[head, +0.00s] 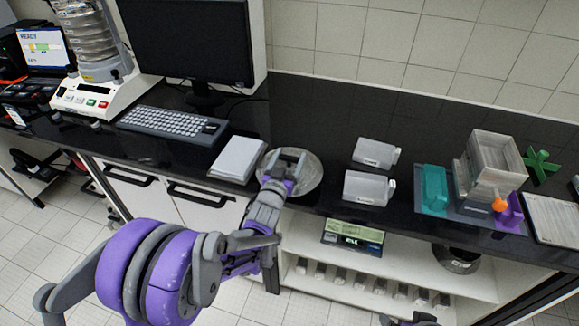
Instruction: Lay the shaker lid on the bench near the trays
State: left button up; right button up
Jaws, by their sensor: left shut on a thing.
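The shaker lid (313,176) is a round, shiny metal disc near the front edge of the black bench (330,115). My left gripper (287,160) is over its middle and shut on it, hiding the part that it grips. The lid looks about level; I cannot tell whether it touches the bench top. Two pale trays, a rear one (376,153) and a front one (368,188), stand on the bench to the right of the lid, with a gap between. My right gripper is not clearly in view.
A white stack (238,157) lies close left of the lid, with a keyboard (172,124) beyond. The sieve shaker (95,95) stands far left. A holder with teal (433,188) and purple items is on the right. Bench behind the lid is clear.

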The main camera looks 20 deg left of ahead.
aim_at(289, 167)
pick_arm(q)
jog(key=shift+f, duration=1.55)
jog(key=shift+f+b, duration=0.2)
jog(key=shift+b, duration=0.1)
jog(key=o, duration=1.6)
jog(key=shift+c, duration=0.2)
